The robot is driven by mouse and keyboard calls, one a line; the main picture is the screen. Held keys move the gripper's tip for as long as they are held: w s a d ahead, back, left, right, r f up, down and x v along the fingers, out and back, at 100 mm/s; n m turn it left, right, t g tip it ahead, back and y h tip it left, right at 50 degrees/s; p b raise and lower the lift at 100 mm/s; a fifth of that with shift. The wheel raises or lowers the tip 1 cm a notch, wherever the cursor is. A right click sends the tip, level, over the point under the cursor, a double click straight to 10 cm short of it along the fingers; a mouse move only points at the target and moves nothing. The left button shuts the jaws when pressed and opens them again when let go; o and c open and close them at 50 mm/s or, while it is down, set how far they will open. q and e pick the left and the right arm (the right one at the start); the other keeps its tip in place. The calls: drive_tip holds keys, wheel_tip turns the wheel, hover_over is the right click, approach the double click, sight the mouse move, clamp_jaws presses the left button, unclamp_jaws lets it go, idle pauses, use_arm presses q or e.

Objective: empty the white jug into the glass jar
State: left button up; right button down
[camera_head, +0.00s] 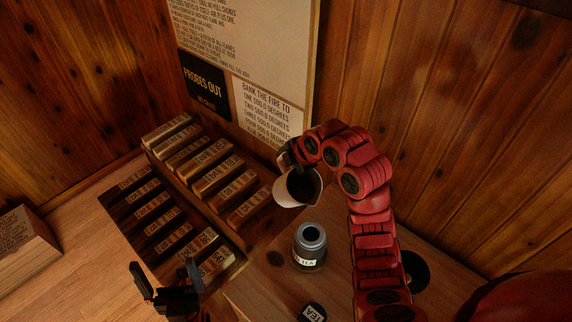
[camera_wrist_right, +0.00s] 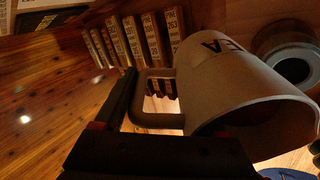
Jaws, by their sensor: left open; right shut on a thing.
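The white jug (camera_head: 284,196) is in the air above and slightly left of the glass jar (camera_head: 310,232), its dark open mouth facing my head camera. My right gripper (camera_head: 291,158) is shut on the jug's handle (camera_wrist_right: 153,121); in the right wrist view the jug (camera_wrist_right: 235,85) looks tilted, with dark lettering on its side. The jar stands upright and open on the wooden surface, with a pale label; it also shows in the wrist view (camera_wrist_right: 292,62). I see no stream between them, and the jug's contents are unclear. My left gripper (camera_head: 165,281) is open and empty at lower left.
A rack of labelled wooden blocks (camera_head: 190,160) stands left of the jar. A black disc (camera_head: 414,271) lies to the right, behind my right arm. Wood walls and signs (camera_head: 270,110) close off the back.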

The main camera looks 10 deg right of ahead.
drive_tip(key=shift+b, duration=0.4)
drive_tip(key=shift+r+t, duration=0.2)
drive_tip(key=shift+t, duration=0.1)
drive_tip(key=shift+b, duration=0.45)
drive_tip(key=shift+r, duration=0.1)
drive_tip(key=shift+s+d+t+y+b, duration=0.1)
drive_tip(key=shift+t+y+b, duration=0.25)
drive_tip(key=shift+b, duration=0.3)
drive_tip(key=shift+r, duration=0.1)
